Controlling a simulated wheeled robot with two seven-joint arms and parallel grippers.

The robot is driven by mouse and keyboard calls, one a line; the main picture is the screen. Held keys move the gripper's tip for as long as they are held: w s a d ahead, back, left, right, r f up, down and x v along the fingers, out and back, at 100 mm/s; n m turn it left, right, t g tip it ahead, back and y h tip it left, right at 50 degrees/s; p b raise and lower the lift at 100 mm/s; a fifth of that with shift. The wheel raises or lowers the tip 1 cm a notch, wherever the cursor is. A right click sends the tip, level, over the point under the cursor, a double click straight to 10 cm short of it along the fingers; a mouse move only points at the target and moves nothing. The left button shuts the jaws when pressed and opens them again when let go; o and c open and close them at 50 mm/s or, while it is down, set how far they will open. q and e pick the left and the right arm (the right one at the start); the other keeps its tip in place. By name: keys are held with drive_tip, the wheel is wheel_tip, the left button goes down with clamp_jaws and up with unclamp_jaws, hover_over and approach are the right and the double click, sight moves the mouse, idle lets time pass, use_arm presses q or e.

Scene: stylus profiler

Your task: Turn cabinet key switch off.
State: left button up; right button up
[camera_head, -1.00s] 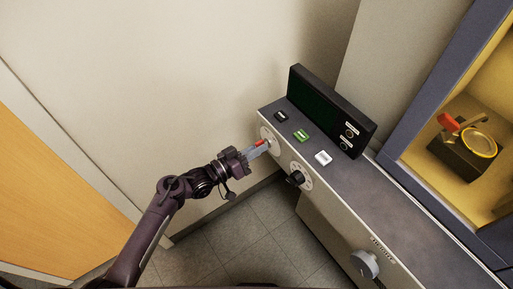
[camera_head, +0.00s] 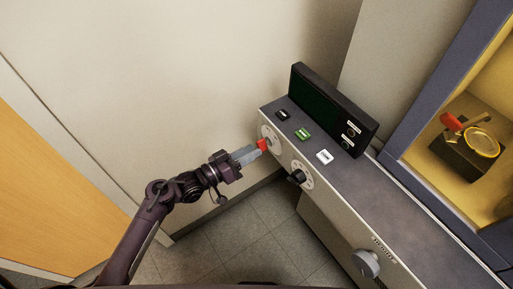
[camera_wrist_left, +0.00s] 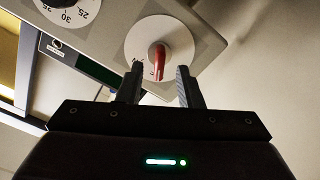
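The key switch is a red knob (camera_head: 262,145) on a round white plate (camera_head: 270,134) at the far-left end of the cabinet's front panel. In the left wrist view, the red knob (camera_wrist_left: 158,62) stands out from its white dial plate, its red bar roughly upright in the picture. My left gripper (camera_head: 254,151) is just in front of the knob. In the wrist view, its two fingers (camera_wrist_left: 159,72) are open, one on each side of the knob's outer end, with gaps on both sides. Lettering on the plate is partly hidden by a finger. My right gripper is not in view.
A black dial (camera_head: 297,177) sits beside the switch on the same panel, with a grey round knob (camera_head: 366,263) further along. A dark display (camera_head: 331,108) and small buttons (camera_head: 303,134) are on top. A wall stands behind; the floor (camera_head: 240,225) is clear.

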use_arm(q)
drive_tip(key=shift+v, duration=2.3)
drive_tip(key=s+a+f+n+g+y, duration=0.1)
drive_tip(key=s+a+f+y, duration=0.15)
drive_tip(key=f, duration=0.65)
drive_tip(key=s+a+f+n+y, duration=0.1)
drive_tip(key=s+a+f+y, duration=0.15)
drive_tip(key=f, duration=0.55)
drive_tip(key=s+a+f+n+g+y, duration=0.1)
drive_tip(key=s+a+f+y, duration=0.15)
drive_tip(key=f, duration=0.65)
drive_tip(key=s+a+f+g+y, duration=0.2)
drive_tip(key=s+f, duration=0.4)
drive_tip(key=s, duration=0.4)
drive_tip(key=s+a+f+g+y, duration=0.2)
drive_tip(key=s+f, duration=0.3)
drive_tip(key=s, duration=0.6)
drive_tip(key=s+a+f+g+y, duration=0.3)
drive_tip(key=s+f, duration=0.3)
drive_tip(key=s, duration=0.4)
drive_tip(key=shift+s+a+f+m+g, duration=0.2)
drive_tip(key=shift+a+f+m+g, duration=0.15)
drive_tip(key=shift+a, duration=0.3)
drive_tip(key=shift+w, duration=0.1)
